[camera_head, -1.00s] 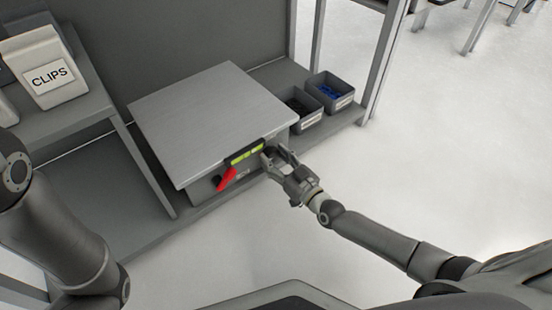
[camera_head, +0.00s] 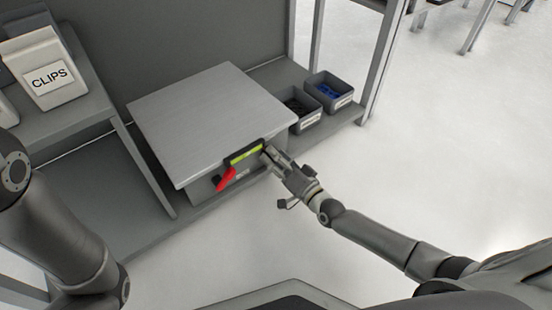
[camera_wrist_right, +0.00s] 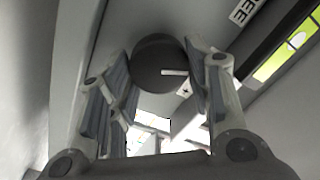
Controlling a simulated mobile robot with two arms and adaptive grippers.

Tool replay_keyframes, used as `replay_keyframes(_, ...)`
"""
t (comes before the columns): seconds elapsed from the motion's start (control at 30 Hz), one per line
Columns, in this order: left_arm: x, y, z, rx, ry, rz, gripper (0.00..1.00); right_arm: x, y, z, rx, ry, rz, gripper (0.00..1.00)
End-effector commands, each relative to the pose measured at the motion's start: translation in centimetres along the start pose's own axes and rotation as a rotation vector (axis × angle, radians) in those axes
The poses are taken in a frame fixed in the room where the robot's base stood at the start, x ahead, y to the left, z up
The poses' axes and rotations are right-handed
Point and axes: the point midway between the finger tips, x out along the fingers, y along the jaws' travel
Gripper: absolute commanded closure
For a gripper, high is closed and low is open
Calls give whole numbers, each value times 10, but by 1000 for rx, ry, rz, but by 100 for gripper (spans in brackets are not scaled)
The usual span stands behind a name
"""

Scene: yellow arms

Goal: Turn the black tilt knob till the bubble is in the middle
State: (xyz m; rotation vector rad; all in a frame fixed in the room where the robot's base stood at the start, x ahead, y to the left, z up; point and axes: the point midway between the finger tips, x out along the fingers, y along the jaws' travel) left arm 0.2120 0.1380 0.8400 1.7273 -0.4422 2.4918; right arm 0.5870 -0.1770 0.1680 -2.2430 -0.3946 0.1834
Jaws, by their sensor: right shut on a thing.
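The black tilt knob (camera_wrist_right: 158,55) is round with a white line on its face, and a plus mark shows on the panel beside it. My right gripper (camera_head: 267,152) is at the right end of the level on the box's front edge. In the wrist view my right gripper (camera_wrist_right: 160,68) has a finger on each side of the knob and is shut on it. The yellow-green bubble vial (camera_head: 246,154) also shows in the wrist view (camera_wrist_right: 286,52), cut off by the picture edge. A pale patch lies in it, but I cannot tell the bubble's exact place. My left gripper is out of view.
A red lever (camera_head: 226,180) sticks out below the level. The grey box (camera_head: 205,115) stands on a low shelf, with two small bins (camera_head: 328,92) behind its right side. A CLIPS bin (camera_head: 50,78) stands on the left shelf.

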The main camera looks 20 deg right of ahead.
Motion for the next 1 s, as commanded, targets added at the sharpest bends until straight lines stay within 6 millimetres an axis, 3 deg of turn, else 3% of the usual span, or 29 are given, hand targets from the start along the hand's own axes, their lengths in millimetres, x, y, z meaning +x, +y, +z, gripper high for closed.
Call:
replay_keyframes(0.5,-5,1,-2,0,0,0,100,0,2,1,315,-1,2,78)
replay_keyframes(1.0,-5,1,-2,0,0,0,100,0,3,1,364,-1,3,78)
